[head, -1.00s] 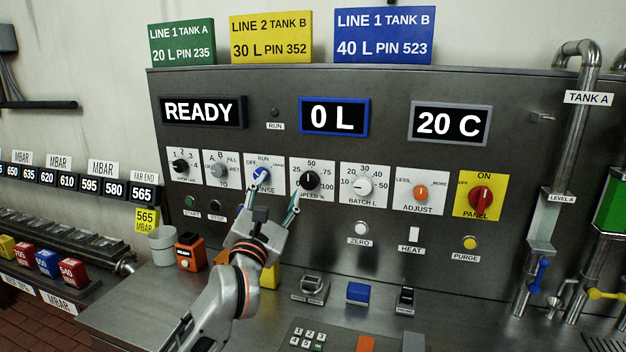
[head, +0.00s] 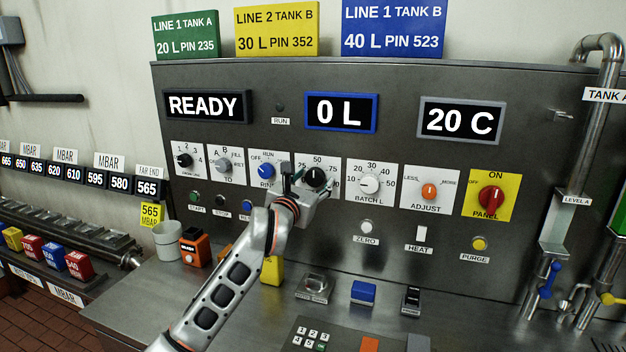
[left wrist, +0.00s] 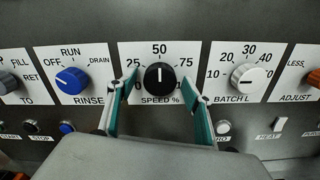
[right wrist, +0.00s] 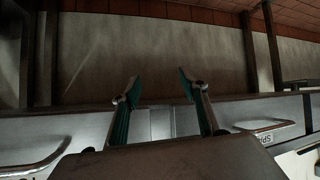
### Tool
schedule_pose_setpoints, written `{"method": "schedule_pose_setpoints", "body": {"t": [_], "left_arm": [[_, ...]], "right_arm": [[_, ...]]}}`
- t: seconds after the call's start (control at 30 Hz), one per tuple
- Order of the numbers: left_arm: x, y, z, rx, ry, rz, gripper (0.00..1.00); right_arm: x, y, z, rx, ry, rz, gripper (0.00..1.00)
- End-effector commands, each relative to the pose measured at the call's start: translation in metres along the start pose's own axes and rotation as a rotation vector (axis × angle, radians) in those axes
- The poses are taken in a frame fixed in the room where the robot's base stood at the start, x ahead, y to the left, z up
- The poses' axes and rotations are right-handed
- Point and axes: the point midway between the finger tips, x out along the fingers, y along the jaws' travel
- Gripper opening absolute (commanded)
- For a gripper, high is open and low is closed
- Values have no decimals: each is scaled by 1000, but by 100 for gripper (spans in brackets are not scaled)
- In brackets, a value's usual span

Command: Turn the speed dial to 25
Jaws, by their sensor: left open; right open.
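The speed dial is a black knob (left wrist: 159,77) on a white plate marked "SPEED %", and its white pointer line points up at 50. It also shows in the head view (head: 315,177), partly covered by my gripper. My left gripper (left wrist: 158,88) is open, with one teal-lined finger on each side of the knob. I cannot tell whether the fingers touch it. In the head view my left gripper (head: 309,176) is at the speed plate. My right gripper (right wrist: 158,85) is open and empty, away from the panel, facing a floor area.
The blue rinse knob (left wrist: 71,81) is close on the left and the white batch knob (left wrist: 248,77) close on the right. Buttons sit in a row below. The counter holds a yellow block (head: 271,270), a blue block (head: 364,292) and a keypad (head: 311,338).

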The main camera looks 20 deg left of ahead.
Motion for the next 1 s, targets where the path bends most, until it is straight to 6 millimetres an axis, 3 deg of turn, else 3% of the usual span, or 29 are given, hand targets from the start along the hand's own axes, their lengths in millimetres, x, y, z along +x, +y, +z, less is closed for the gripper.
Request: {"method": "schedule_pose_setpoints", "body": {"t": [0.33,0.5,1.0], "left_arm": [[4,0,0,0,0,0,51],[4,0,0,0,0,0,12],[4,-1,-1,-102,-1,0,12]], "right_arm": [[0,1,-3,0,4,1,44],[0,1,-3,0,4,1,44],[4,0,6,0,0,1,44]]}}
